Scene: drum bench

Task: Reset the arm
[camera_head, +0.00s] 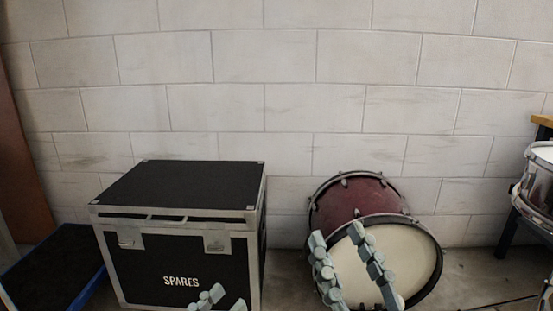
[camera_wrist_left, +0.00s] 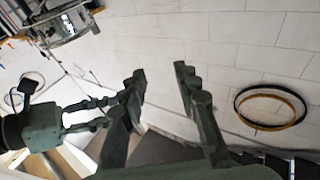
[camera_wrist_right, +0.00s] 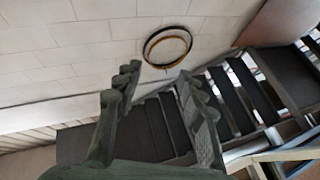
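My left gripper (camera_head: 228,298) shows at the bottom edge of the head view, in front of the black case; only its fingertips are visible there. In the left wrist view its two fingers (camera_wrist_left: 159,70) stand apart with nothing between them. My right gripper (camera_head: 337,236) is in front of the red bass drum in the head view, fingers pointing up. In the right wrist view its fingers (camera_wrist_right: 157,73) are spread and empty. What looks like my right gripper also shows at the left of the left wrist view (camera_wrist_left: 112,112).
A black case (camera_head: 180,188) marked SPARES stands on the floor by the wall. A red bass drum (camera_head: 345,200) lies right of it. A snare-like drum (camera_head: 538,190) is at the right edge. A hoop (camera_wrist_right: 150,47) hangs on the wall, near dark slatted steps or shelving (camera_wrist_right: 240,95).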

